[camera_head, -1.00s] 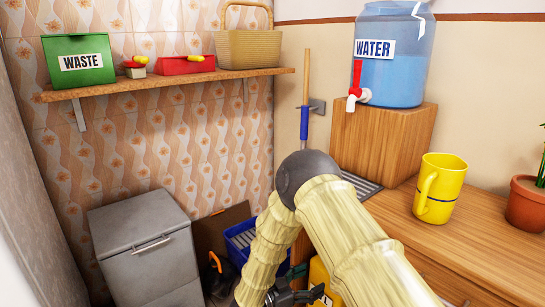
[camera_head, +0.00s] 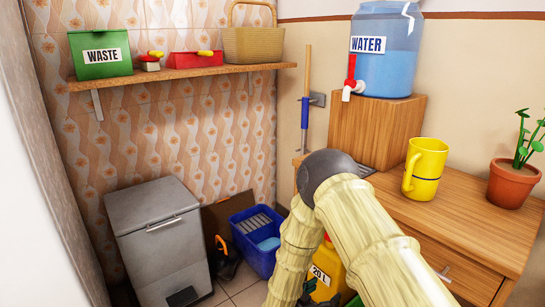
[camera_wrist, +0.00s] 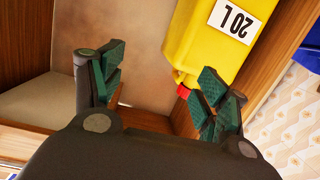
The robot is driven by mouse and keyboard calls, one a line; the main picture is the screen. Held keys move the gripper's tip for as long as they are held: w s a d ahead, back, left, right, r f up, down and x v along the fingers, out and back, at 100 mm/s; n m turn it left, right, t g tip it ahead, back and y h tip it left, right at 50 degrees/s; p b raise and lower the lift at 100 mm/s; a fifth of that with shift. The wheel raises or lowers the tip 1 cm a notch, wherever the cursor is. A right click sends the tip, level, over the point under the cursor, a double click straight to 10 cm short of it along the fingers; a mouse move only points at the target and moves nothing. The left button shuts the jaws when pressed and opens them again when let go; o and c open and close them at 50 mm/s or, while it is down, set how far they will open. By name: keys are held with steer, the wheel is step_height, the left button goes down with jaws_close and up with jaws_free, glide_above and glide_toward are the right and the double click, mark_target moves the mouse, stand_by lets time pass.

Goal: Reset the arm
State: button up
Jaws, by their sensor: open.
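My arm reaches forward in the lower right of the head view and bends down at a dark elbow joint. My gripper (camera_wrist: 152,92) shows in the wrist view with its two green-padded fingers spread apart and nothing between them. A yellow jerrycan (camera_wrist: 208,45) with a white "20 L" label and a red cap is beyond the right finger. The red cap appears close to that finger; I cannot tell whether they touch. The jerrycan (camera_head: 329,268) is partly hidden behind my arm in the head view.
A wooden counter (camera_head: 455,225) at right bears a yellow mug (camera_head: 426,170), a potted plant (camera_head: 512,184) and a water dispenser (camera_head: 384,60) on a wooden block. A grey bin (camera_head: 160,240) and a blue crate (camera_head: 257,262) stand on the floor. A wall shelf (camera_head: 180,78) is above.

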steer(key=s+d+f+n+g+y, duration=0.2)
steer(key=s+d+f+n+y, duration=0.15)
steer(key=s+f, duration=0.45)
steer(key=s+d+f+n+g+y, duration=0.1)
steer(key=s+d+f+n+y, duration=0.1)
steer(key=s+f+y, duration=0.55)
steer(key=s+r+n+g+y+p, duration=0.2)
steer(key=s+g, duration=0.6)
steer(key=s, duration=1.9)
step_height(320, 180, up, 32)
steer(key=h+p, duration=0.1)
steer(key=p, duration=3)
steer(key=shift+w+d+n+t, duration=0.25)
steer(key=shift+d+n+t, duration=0.05)
steer(key=shift+d+n, duration=0.15)
steer(key=shift+r, duration=0.1)
